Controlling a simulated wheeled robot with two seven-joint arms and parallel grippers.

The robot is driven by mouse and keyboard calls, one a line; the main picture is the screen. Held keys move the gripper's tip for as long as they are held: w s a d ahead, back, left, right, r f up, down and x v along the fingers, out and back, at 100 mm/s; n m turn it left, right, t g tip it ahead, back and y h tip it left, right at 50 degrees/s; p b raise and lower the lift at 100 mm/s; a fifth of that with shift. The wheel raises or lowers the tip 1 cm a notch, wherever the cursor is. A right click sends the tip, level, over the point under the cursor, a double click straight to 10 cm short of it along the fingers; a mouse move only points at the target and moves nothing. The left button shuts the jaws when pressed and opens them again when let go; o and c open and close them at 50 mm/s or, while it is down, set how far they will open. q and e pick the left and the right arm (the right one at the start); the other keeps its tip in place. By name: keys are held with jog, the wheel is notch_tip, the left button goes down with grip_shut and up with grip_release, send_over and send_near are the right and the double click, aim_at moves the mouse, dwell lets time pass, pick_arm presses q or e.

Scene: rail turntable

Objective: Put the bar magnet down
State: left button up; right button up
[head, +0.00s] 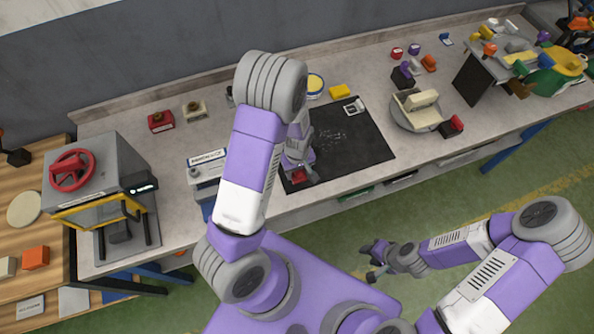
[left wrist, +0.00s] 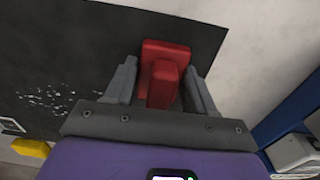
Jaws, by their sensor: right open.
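The red bar magnet (left wrist: 165,72) is a block with a raised grip, seen between the fingers of my left gripper (left wrist: 162,72) in the left wrist view. In the head view the magnet (head: 298,176) shows under my left gripper (head: 300,168), over the near left part of the black mat (head: 358,138). I cannot tell whether it touches the mat. My right gripper (head: 375,262) is open and empty, over the floor in front of the bench.
Pale specks (head: 331,136) lie on the mat. A small white-framed item (head: 354,106) and a yellow block (head: 339,91) are at its back. A round grey stand (head: 415,113) is to the right. A grey press with a red wheel (head: 73,168) stands left.

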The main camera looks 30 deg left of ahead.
pick_arm(q)
jog(key=o, duration=0.3)
jog(key=shift+s+f, duration=0.25)
jog(key=shift+f, duration=0.15)
jog(key=shift+s, duration=0.1)
jog(key=shift+a+r+p, duration=0.1)
jog(key=shift+r+p, duration=0.2)
jog(key=shift+r, duration=0.05)
jog(key=r, duration=0.4)
jog(key=r+p, duration=0.1)
jog(key=r, duration=0.3)
jog(key=r+p, duration=0.1)
jog(key=r, duration=0.3)
jog(key=shift+w+r, duration=0.2)
jog(key=shift+w, duration=0.1)
jog(key=shift+s, duration=0.1)
